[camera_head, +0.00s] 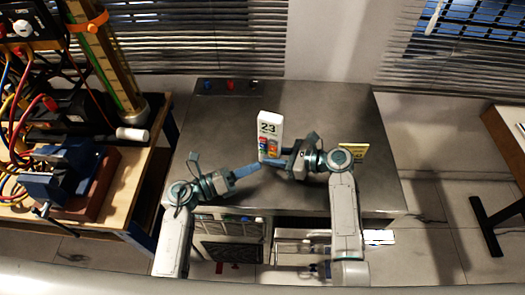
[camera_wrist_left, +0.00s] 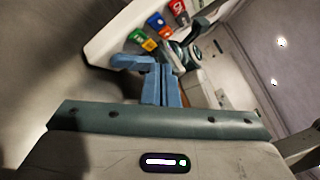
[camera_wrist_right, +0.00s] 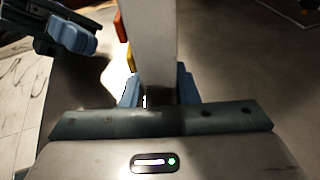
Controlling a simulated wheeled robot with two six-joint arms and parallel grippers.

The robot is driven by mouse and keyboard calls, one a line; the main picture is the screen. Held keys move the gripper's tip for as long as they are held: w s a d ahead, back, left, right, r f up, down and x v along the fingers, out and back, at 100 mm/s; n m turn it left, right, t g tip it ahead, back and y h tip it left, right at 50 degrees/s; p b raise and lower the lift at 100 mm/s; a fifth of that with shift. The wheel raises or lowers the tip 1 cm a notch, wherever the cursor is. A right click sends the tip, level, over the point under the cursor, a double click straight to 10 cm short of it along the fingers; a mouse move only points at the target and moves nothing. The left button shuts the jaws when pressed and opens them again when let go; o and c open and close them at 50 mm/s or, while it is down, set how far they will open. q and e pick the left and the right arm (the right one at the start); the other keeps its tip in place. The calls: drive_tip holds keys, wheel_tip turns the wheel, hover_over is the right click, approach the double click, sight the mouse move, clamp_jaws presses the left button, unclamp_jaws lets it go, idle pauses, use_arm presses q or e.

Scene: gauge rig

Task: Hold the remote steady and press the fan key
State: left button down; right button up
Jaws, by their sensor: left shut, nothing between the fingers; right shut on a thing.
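The white remote (camera_head: 269,124) stands upright above the metal bench, its display reading 23 and its coloured keys facing me. My right gripper (camera_head: 270,163) is shut on its lower part; in the right wrist view the remote (camera_wrist_right: 155,45) rises edge-on between the fingers (camera_wrist_right: 160,95). My left gripper (camera_head: 262,166) is shut and empty, its tips close to the lower key side. Contact cannot be told. Key symbols are too small to identify the fan key.
The metal bench (camera_head: 215,125) is mostly clear, with small blue, red and dark items (camera_head: 230,85) at its back edge. A pale yellow card (camera_head: 354,151) stands behind my right wrist. A wooden bench (camera_head: 125,190) with cables and a vise (camera_head: 60,175) is at left.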

sight(263, 152)
use_arm(q)
drive_tip(key=shift+w+d, duration=0.25)
drive_tip(key=shift+w, duration=0.7)
idle(1.4)
drive_tip(key=shift+w+d, duration=0.15)
drive_tip(key=shift+w, duration=0.25)
drive_tip(key=shift+w+d, duration=0.1)
drive_tip(key=shift+w, duration=0.3)
idle(0.4)
drive_tip(key=shift+s, duration=0.1)
drive_tip(key=shift+s+a, duration=0.25)
drive_tip(key=shift+s, duration=0.45)
drive_tip(key=shift+w, duration=0.1)
idle(0.4)
drive_tip(key=shift+w+d, duration=0.15)
drive_tip(key=shift+w, duration=0.15)
